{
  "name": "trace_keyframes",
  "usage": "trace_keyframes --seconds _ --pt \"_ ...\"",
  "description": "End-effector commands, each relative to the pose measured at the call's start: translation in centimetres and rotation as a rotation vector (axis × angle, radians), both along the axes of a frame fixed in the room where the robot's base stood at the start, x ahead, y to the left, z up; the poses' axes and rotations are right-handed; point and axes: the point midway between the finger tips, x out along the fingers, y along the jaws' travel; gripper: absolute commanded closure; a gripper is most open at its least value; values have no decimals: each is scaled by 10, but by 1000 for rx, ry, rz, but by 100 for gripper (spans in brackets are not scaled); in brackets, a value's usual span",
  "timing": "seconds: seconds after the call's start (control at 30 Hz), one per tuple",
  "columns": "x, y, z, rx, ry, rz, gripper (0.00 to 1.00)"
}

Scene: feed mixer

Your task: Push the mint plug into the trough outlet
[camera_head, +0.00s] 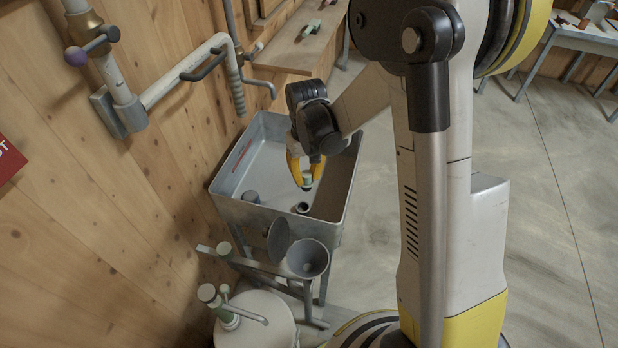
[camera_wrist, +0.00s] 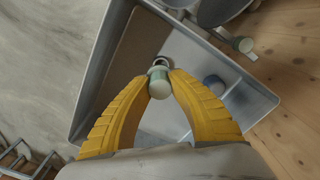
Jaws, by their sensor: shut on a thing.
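My gripper (camera_head: 305,178) has yellow fingers that are shut on the mint plug (camera_head: 308,182), a small pale green piece with a lighter end. The plug also shows between the fingertips in the wrist view (camera_wrist: 160,84). My gripper holds it inside the grey metal trough (camera_head: 222,200), above the trough floor. The trough outlet (camera_head: 301,208), a dark round opening with a rim, lies just below and in front of the plug in the head view. In the wrist view a ring-shaped rim (camera_wrist: 160,62) shows partly behind the plug's far end. The plug appears apart from the outlet.
A grey funnel (camera_head: 307,260) and a white tank (camera_head: 255,322) with a tap stand in front of the trough. A wooden wall with pipes (camera_head: 185,82) runs along the left. Open concrete floor lies right.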

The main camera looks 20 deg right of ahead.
Motion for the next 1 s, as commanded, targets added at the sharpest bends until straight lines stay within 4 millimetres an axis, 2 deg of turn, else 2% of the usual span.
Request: trace_keyframes --seconds 0.27,0.3,0.4,0.5,0.6,1.0 --pt "35 0 5 0 -10 108 100" --pt "35 0 -11 0 -10 112 100" --pt "35 0 -41 0 -10 111 100" --pt "34 0 -59 0 -10 110 100" --pt "34 0 -69 0 -10 110 100" --pt "34 0 -70 0 -11 111 100"
